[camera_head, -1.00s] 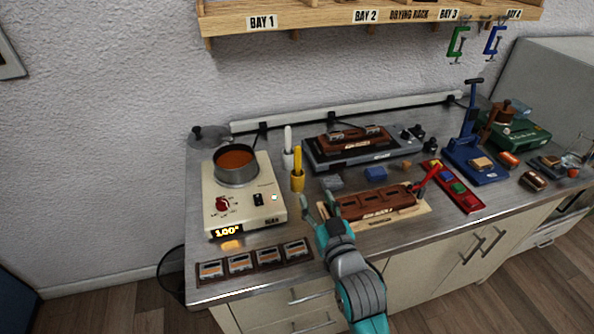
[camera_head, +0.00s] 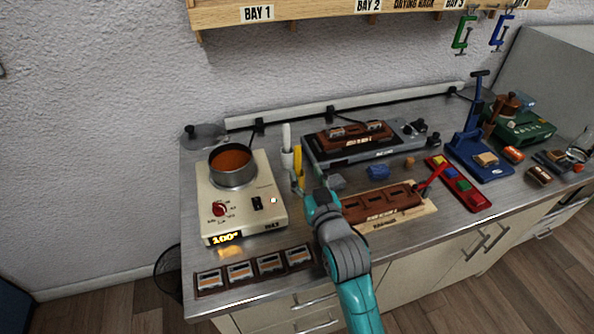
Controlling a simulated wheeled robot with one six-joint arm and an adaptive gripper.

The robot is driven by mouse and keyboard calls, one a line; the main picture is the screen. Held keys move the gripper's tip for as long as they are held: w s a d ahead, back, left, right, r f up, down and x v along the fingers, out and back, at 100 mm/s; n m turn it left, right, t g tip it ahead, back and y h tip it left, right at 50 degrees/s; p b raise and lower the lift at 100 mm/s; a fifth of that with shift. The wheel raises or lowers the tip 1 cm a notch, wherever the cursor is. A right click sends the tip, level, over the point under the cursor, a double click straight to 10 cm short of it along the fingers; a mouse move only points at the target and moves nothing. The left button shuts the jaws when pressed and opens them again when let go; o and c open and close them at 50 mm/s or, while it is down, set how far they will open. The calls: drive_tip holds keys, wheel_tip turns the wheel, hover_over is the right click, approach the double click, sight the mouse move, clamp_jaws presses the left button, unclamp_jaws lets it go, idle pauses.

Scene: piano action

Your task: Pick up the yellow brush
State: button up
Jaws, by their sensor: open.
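The yellow brush (camera_head: 298,160) stands upright on the bench, to the right of the hot plate. In the first view its yellow cup-shaped base showed; it is now largely hidden behind my gripper. My gripper (camera_head: 301,182) is open, with its fingers pointing away from me at the lower part of the yellow brush. I cannot tell whether the fingers touch it or stand on both sides of it. A white brush (camera_head: 286,140) stands upright just behind and to the left.
The hot plate (camera_head: 270,222) with a pot (camera_head: 232,178) stands to the left. A row of small dark blocks (camera_head: 254,268) lies at the front edge. A brown block on a board (camera_head: 380,203) is close on the right. A grey device (camera_head: 318,152) is behind.

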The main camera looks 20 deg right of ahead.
sight(298, 160)
drive_tip(key=shift+w+f, duration=0.1)
drive_tip(key=shift+w, duration=3.5)
clamp_jaws()
